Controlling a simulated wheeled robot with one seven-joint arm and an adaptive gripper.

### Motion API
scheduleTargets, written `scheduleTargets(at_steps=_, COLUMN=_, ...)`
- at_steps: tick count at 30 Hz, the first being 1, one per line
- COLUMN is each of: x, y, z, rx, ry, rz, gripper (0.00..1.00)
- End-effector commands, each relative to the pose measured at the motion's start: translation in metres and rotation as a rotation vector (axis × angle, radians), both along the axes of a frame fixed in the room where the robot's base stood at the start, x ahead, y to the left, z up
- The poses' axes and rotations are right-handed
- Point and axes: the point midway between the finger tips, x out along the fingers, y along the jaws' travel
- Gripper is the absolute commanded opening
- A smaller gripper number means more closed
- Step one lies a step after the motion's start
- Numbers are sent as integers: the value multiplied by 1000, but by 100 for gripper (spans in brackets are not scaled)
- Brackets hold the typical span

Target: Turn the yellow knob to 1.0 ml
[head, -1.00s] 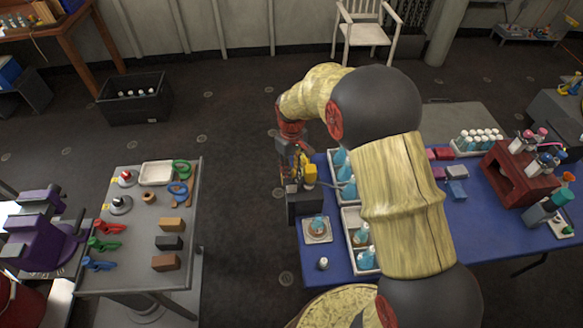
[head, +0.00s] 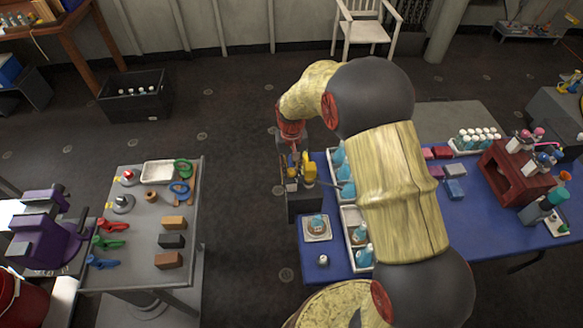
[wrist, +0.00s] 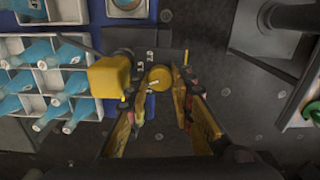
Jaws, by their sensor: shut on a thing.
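The yellow knob (wrist: 160,78) is a round cap in the middle of the wrist view, with a small pale mark on it. A yellow block (wrist: 110,76) stands just left of the knob. In the head view, my gripper (head: 292,163) is at the dark dispenser (head: 304,203) at the table's left edge. The knob is too small to make out there.
A small tray (head: 317,238) with a bottle lies in front of the dispenser. Floor is free between the blue table (head: 400,285) and grey table (head: 137,236).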

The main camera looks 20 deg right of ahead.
Motion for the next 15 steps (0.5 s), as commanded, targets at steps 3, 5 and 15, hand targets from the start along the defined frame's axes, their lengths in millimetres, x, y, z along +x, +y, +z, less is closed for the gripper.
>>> scheduleTargets(at_steps=3, x=1, y=0, z=1, rx=1, ry=-2, rz=-3, gripper=0)
scheduleTargets(at_steps=5, x=1, y=0, z=1, rx=1, ry=-2, rz=-3, gripper=0)
scheduleTargets(at_steps=15, x=1, y=0, z=0, rx=1, ry=-2, rz=-2, gripper=32)
